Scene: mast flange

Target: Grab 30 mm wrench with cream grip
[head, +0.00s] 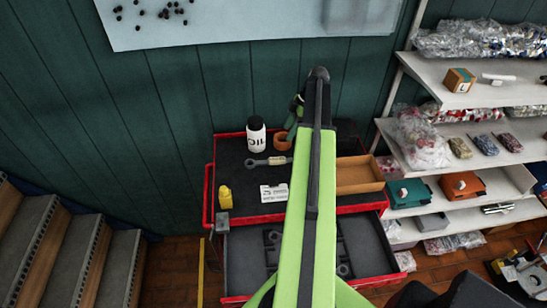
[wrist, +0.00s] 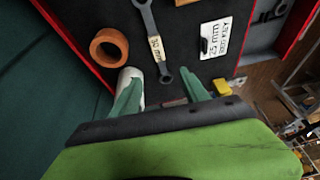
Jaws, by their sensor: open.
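A grey wrench with a cream grip marked with a size in mm lies on the dark top of the red tool cart, in the wrist view (wrist: 155,47) and in the head view (head: 256,162). The first digits are hard to read. My gripper (wrist: 162,88) is open and empty. Its two green fingers point toward the cart top, and the wrench's lower ring end shows between and just beyond the fingertips. In the head view my arm hides most of the gripper; a green finger (head: 292,118) shows left of the arm.
A white bottle (head: 256,135) stands close by, partly behind the left finger in the wrist view (wrist: 130,75). An open drawer (head: 245,262) lies below; shelves (head: 470,130) stand right.

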